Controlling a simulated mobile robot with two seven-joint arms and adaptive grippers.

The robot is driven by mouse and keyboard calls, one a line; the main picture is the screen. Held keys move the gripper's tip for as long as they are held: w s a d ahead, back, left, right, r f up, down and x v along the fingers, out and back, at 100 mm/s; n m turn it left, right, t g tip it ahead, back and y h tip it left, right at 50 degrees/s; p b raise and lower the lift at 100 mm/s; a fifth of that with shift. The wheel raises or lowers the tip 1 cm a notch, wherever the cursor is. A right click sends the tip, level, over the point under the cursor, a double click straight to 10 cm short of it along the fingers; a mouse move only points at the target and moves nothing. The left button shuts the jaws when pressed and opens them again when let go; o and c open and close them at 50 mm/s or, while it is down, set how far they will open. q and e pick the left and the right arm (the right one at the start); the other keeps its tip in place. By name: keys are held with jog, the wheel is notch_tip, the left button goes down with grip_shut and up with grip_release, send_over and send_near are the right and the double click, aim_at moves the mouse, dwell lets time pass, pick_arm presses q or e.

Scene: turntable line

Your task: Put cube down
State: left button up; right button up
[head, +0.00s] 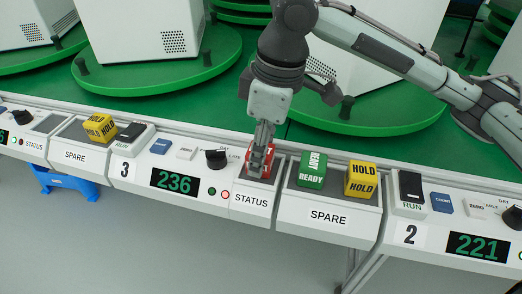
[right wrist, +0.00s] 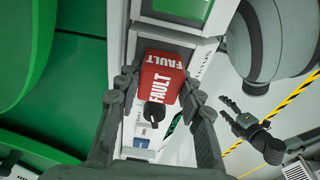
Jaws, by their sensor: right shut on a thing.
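My right gripper (head: 262,165) points down at the STATUS pad of station 3 and is shut on a red cube (head: 268,150). In the right wrist view the red cube (right wrist: 160,78) reads FAULT and sits between the two fingers. The cube is at the STATUS pad (head: 251,185); I cannot tell whether it touches the pad. The fingers hide much of it in the head view.
A green READY cube (head: 312,170) and a yellow HOLD cube (head: 361,180) stand close on the right, on the SPARE tray (head: 328,206). Another yellow HOLD cube (head: 100,128) is on the left SPARE tray. Station 3's display (head: 175,182) reads 236. Green turntables (head: 165,80) lie behind.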

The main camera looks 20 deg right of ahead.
aim_at(271, 151)
jog(key=o, duration=0.9)
jog(key=shift+f, duration=0.1)
pick_arm(q)
jog(key=shift+w+f, duration=0.1)
pick_arm(e)
jog(key=shift+r, duration=0.65)
pick_arm(q)
jog(key=f+p, duration=0.1)
jog(key=f, duration=0.1)
jog(key=w+f+p, duration=0.1)
jog(key=f, duration=0.2)
jog(key=shift+d+f, duration=0.15)
jog(key=shift+f, duration=0.05)
pick_arm(e)
jog(key=r, duration=0.3)
jog(key=d+r, duration=0.1)
jog(key=r, duration=0.3)
jog(key=s+r, duration=0.1)
jog(key=r, duration=0.3)
jog(key=shift+d, duration=0.2)
